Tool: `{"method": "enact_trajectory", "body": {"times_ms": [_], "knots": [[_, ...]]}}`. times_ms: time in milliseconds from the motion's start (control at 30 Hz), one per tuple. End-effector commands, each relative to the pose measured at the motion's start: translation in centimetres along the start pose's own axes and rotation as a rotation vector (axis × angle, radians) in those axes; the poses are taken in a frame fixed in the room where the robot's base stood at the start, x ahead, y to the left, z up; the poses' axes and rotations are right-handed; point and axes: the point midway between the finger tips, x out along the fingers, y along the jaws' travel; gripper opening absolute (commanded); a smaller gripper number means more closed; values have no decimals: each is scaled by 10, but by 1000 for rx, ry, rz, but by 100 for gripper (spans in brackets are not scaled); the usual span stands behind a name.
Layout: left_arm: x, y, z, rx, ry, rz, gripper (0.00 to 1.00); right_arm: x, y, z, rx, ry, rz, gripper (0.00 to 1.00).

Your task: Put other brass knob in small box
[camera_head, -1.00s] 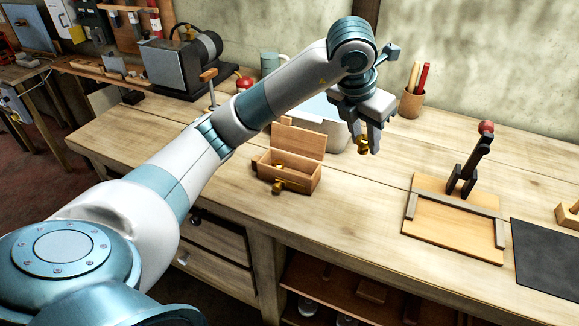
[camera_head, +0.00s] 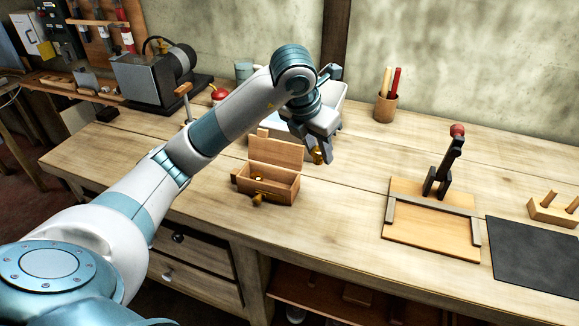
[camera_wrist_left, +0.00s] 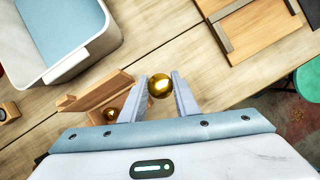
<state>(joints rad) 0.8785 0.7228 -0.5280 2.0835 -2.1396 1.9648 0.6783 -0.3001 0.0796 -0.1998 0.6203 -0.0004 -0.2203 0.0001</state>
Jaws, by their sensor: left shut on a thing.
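My left gripper (camera_head: 317,158) is shut on a brass knob (camera_head: 318,157), which also shows between its fingers in the left wrist view (camera_wrist_left: 160,85). The gripper holds the knob above the bench, to the right of and near the small box. The small wooden box (camera_head: 281,193) stands on the bench with its lid (camera_head: 277,153) up at the back. Another brass knob shows inside the box in the left wrist view (camera_wrist_left: 111,114). My right gripper is not in view.
A pale bin (camera_wrist_left: 91,52) stands behind the box. A pen cup (camera_head: 385,108) is at the back. A wooden board (camera_head: 428,237) with an upright clamp (camera_head: 437,178) and a dark mat (camera_head: 533,253) lie to the right. Bench between box and board is clear.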

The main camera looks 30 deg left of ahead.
Motion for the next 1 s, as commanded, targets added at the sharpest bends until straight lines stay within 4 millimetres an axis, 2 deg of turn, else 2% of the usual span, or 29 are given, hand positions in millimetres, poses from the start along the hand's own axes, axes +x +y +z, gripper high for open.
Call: {"method": "enact_trajectory", "body": {"times_ms": [200,433,600,1000], "knots": [[13,34,-20,-4,5,1,5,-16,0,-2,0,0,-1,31],[25,58,-35,-2,3,-1,5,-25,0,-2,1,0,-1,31],[28,64,-39,1,-1,-1,5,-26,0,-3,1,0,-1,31],[32,64,-41,0,1,-1,5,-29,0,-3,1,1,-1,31]]}}
